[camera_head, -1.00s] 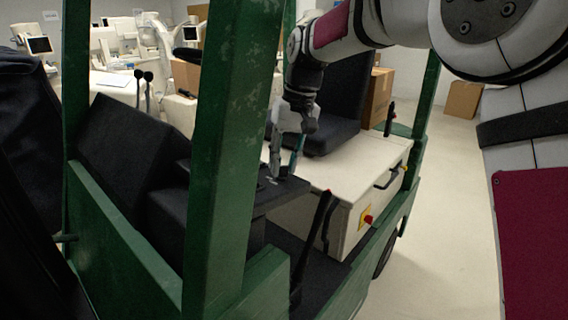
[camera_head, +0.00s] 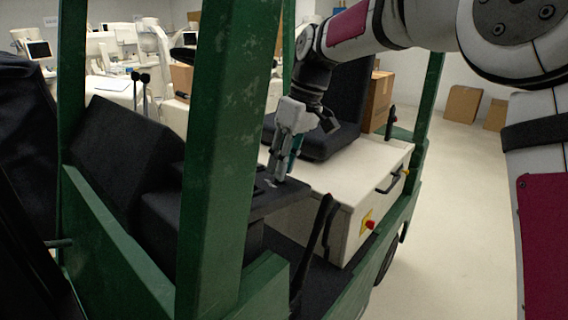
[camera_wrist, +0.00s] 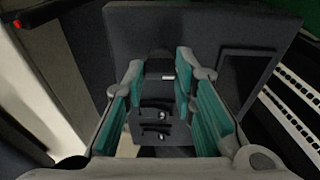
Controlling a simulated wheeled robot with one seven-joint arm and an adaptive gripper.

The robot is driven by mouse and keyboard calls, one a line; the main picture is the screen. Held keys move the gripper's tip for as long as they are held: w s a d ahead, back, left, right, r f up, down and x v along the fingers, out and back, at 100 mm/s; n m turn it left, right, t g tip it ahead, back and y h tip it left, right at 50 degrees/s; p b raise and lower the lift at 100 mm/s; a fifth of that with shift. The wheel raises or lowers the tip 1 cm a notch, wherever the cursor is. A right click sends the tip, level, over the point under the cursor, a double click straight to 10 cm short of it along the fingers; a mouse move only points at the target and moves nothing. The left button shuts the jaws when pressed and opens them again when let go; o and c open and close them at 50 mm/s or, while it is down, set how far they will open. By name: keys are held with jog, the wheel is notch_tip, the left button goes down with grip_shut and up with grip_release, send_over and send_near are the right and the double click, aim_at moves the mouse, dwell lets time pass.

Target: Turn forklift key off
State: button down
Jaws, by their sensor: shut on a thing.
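The green-framed forklift (camera_head: 215,150) fills the middle of the head view. My gripper (camera_head: 277,178) reaches in past its front post and points down at the dark console (camera_head: 285,197) in front of the seat. In the wrist view, the teal-padded fingers of my gripper (camera_wrist: 160,70) come down on either side of a small dark piece, which I take to be the forklift key (camera_wrist: 160,66). My gripper is shut on it. The key is mostly hidden, and its angle cannot be told. Two small dark switches (camera_wrist: 154,115) show on the panel between the fingers.
The forklift's green post (camera_head: 215,150) stands left of my gripper. A black lever (camera_head: 318,235) rises below it. The black seat (camera_head: 335,115) is behind, above a white housing (camera_head: 360,175) with a red button (camera_head: 369,224). Open floor lies to the right.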

dwell(0.3)
jog(key=c, duration=1.3)
grip_release()
jog(key=v, duration=1.2)
